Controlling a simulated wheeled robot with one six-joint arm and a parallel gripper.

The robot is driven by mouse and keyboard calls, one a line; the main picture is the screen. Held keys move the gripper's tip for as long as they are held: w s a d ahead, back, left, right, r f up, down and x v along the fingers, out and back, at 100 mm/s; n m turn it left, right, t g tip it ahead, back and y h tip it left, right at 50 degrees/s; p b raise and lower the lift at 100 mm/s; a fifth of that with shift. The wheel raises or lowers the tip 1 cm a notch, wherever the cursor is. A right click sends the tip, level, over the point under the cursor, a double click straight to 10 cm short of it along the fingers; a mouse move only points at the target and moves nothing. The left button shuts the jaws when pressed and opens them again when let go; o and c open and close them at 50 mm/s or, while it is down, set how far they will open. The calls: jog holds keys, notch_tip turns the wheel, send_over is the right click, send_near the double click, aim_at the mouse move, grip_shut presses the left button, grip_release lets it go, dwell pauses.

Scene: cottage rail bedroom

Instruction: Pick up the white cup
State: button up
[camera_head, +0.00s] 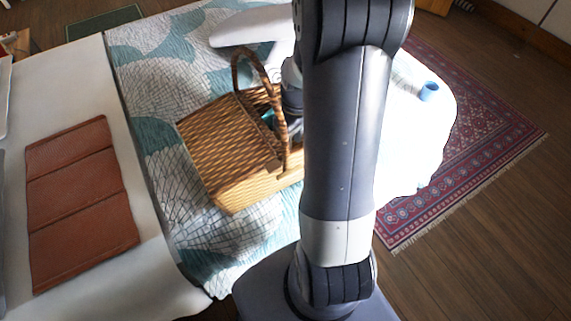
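No plainly white cup can be made out. A small pale blue, cup-like cylinder (428,91) stands on the brightly lit right side of the bed. A woven wicker basket (235,150) with a tall arched handle sits on the bed, left of my arm. The dark end of my arm (292,103) reaches down at the basket's right side, behind the handle. My gripper's fingertips are hidden there by the basket and my arm. A bit of teal shows by the basket's opening; I cannot tell what it is.
The bed has a teal and white patterned quilt (155,90). A brown leather folded item (80,190) lies on a white surface at the left. A red patterned rug (480,140) covers part of the wooden floor (500,240). My arm blocks the middle of the view.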

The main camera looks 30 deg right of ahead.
notch_tip(320, 180, down, 5)
jog(key=shift+w+f, duration=0.1)
dwell(0.3)
grip_shut()
dwell(0.5)
